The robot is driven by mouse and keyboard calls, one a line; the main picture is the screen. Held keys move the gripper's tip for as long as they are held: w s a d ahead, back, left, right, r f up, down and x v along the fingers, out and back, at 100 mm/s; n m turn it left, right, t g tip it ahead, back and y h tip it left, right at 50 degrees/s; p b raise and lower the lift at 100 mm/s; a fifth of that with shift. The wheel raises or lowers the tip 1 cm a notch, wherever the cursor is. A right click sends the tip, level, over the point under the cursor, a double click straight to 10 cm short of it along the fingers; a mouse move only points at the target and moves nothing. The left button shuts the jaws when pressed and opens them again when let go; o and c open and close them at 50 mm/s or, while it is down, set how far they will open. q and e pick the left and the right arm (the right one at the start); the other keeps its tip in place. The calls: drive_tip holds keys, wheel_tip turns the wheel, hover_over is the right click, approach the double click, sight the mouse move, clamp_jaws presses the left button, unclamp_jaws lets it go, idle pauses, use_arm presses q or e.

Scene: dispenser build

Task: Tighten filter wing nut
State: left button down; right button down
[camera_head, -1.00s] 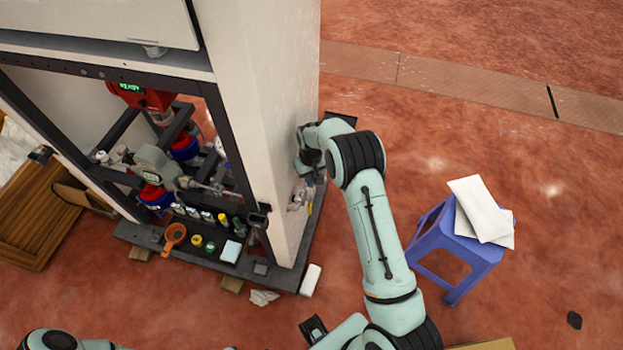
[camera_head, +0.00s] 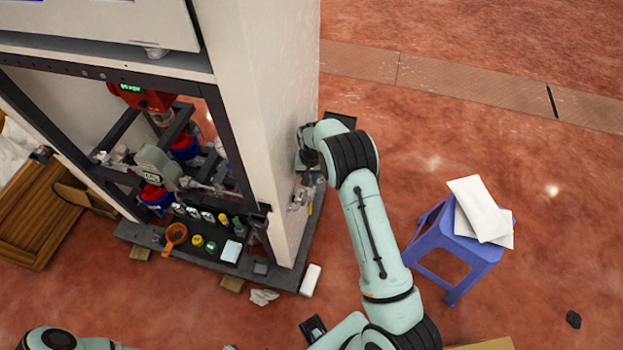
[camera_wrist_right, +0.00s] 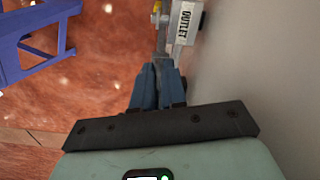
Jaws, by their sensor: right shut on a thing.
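My right gripper (camera_wrist_right: 159,84) is at the right side of the white cabinet (camera_head: 262,130). In the head view its fingers are mostly hidden behind my own wrist. In the right wrist view the blue fingers are closed together at a small metal fitting. They are shut on a part taken to be the filter wing nut, which the fingertips hide almost wholly. A tag reading OUTLET (camera_wrist_right: 183,24) hangs just beyond the fingertips, close to the cabinet wall. My left gripper is not in view; only part of the left arm shows at the bottom left.
A blue stool (camera_head: 455,240) with white sheets (camera_head: 480,208) stands to the right. The cabinet's open front holds pipes and a red unit (camera_head: 150,97). An orange scoop (camera_head: 175,235) and small bottles lie on its lower ledge. Floor between cabinet and stool is mostly clear.

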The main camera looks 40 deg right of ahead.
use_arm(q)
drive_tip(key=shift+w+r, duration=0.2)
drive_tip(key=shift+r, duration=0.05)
use_arm(e)
drive_tip(key=m, duration=0.2)
drive_tip(key=shift+m, duration=0.3)
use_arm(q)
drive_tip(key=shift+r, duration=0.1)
use_arm(e)
drive_tip(key=shift+r+m+p, duration=0.1)
drive_tip(key=shift+m+p, duration=0.4)
drive_tip(key=shift+m, duration=1.2)
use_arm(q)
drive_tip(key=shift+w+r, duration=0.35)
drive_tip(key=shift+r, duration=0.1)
